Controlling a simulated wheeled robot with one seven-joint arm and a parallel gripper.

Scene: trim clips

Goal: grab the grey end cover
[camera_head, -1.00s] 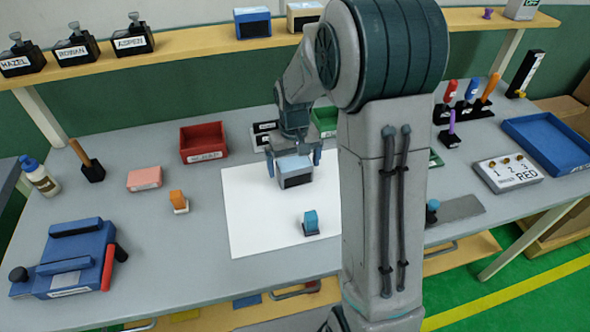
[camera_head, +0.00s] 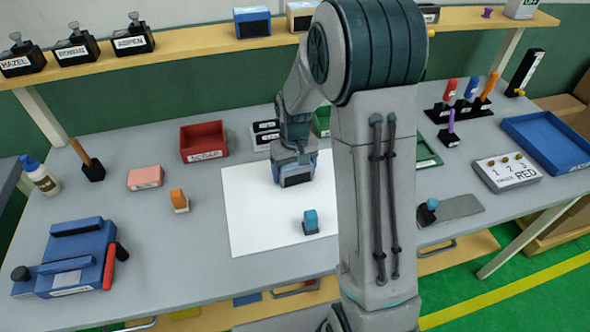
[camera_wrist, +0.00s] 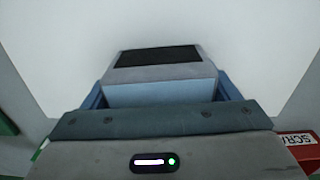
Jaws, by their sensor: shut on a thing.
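The grey end cover (camera_head: 298,181), a small boxy piece with a dark front face, stands on the white sheet (camera_head: 253,222) in the head view. My gripper (camera_head: 293,163) is over it from above, with its fingers down along its sides. In the wrist view the grey end cover (camera_wrist: 160,71) shows its dark panel and grey face, between the two blue fingers of my gripper (camera_wrist: 163,94). The gripper is shut on it. The cover seems to rest on the sheet; its underside is hidden.
A small blue-topped stamp-like piece (camera_head: 310,221) stands on the sheet in front. A red bin (camera_head: 203,141) and black labelled blocks (camera_head: 265,139) stand behind. Blue (camera_head: 252,22) and beige (camera_head: 302,16) boxy pieces sit on the shelf. My arm hides part of the bench.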

